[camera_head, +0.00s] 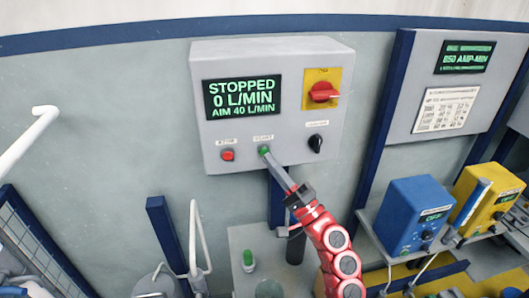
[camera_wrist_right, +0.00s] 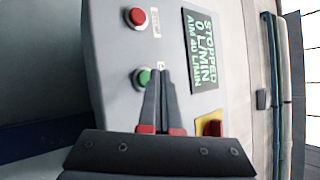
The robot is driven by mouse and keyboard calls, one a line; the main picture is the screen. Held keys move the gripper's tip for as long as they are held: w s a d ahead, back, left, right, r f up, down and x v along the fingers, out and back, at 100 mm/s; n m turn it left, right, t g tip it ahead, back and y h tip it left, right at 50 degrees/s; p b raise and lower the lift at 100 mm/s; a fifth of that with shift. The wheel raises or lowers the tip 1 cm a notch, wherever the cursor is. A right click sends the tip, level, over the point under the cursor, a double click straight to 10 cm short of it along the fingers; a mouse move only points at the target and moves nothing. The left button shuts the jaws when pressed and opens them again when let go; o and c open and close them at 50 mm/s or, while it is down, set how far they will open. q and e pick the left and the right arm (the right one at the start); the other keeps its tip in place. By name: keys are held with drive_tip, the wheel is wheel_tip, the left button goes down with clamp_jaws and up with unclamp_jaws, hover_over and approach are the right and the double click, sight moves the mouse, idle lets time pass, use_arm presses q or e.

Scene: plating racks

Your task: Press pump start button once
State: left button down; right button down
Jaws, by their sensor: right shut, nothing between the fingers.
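The grey pump control box (camera_head: 232,147) hangs on the wall. Its screen (camera_head: 242,96) reads STOPPED, 0 L/MIN, AIM 40 L/MIN. A green button (camera_head: 264,150) sits on its lower front, with a red button (camera_head: 227,155) to its left. My right gripper (camera_head: 270,156) is shut and empty, its tips at or just in front of the green button; contact cannot be told. In the right wrist view the gripper's fingers (camera_wrist_right: 159,74) are together beside the green button (camera_wrist_right: 141,77), and the red button (camera_wrist_right: 137,17) is above. My left gripper is not in view.
A red rotary switch on a yellow plate (camera_head: 335,76) and a black knob (camera_head: 316,143) are on the box's right side. Blue (camera_head: 402,208) and yellow (camera_head: 488,190) units stand on a shelf at right. A white pipe (camera_head: 28,140) juts in at left.

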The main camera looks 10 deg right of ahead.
drive_tip(key=shift+w, duration=0.1)
idle(0.7)
drive_tip(key=shift+w+b, duration=0.3)
drive_tip(key=shift+w, duration=0.1)
drive_tip(key=shift+w+b, duration=0.4)
drive_tip(key=shift+w, duration=0.05)
idle(0.8)
drive_tip(key=shift+s, duration=0.95)
drive_tip(key=shift+s, duration=0.1)
drive_tip(key=s+p, duration=0.1)
drive_tip(key=s, duration=0.3)
drive_tip(key=shift+s, duration=0.35)
idle(0.3)
